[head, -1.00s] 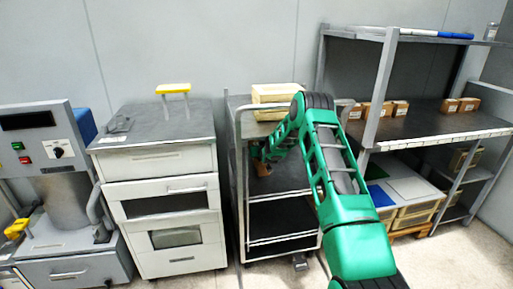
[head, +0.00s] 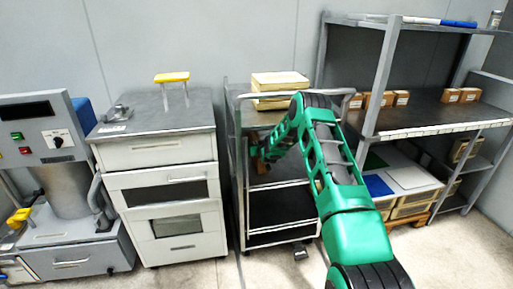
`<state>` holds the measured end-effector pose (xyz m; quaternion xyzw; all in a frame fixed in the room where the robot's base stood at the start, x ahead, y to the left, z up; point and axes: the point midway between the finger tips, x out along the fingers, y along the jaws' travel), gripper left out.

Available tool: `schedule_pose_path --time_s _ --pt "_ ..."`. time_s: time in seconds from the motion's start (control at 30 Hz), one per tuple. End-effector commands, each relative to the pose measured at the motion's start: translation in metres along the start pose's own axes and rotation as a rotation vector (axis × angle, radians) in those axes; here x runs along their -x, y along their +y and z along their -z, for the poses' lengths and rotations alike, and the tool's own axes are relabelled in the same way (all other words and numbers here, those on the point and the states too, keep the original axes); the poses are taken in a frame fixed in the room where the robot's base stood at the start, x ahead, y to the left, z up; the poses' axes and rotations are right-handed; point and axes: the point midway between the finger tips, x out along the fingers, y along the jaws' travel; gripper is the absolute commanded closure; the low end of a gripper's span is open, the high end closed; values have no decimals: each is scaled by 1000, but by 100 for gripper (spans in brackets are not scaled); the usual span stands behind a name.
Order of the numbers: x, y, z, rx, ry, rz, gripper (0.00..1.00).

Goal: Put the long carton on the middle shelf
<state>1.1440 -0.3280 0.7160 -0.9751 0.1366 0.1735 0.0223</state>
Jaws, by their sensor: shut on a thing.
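My green arm reaches over the steel cart, and my gripper (head: 260,153) is at the cart's left side, just below its top deck. It is shut on a brown carton (head: 262,167), of which only a small part shows; the arm and gripper hide the rest, so its length cannot be told. The shelf rack stands at the right. Its middle shelf (head: 430,115) is a dark board with a pale label strip along the front edge. Several small brown cartons (head: 401,98) stand at its left and a few more (head: 460,95) at its right, with bare board between.
Cream boxes (head: 280,82) are stacked on the cart (head: 238,97). A rack post (head: 381,80) stands before the middle shelf. A drawer cabinet (head: 160,150) with a yellow-topped stand (head: 172,77) is left of the cart. Bins with lids (head: 410,178) sit below the shelf.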

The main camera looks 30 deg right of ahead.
Motion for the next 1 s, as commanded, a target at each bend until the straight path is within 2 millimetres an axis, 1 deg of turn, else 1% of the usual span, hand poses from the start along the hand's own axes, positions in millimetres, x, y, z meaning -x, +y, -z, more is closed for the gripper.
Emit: schedule_pose_path --time_s 0.23,0.7,0.73,0.77,0.8,1.0 --pt "0 0 0 0 2 0 95" --pt "-3 0 -7 -1 1 0 95" --pt "-3 0 -7 -1 2 0 49" --pt "-3 0 -7 -1 2 0 41" --pt "-3 0 -7 -1 2 0 32" --pt "-3 0 -8 0 0 0 31"
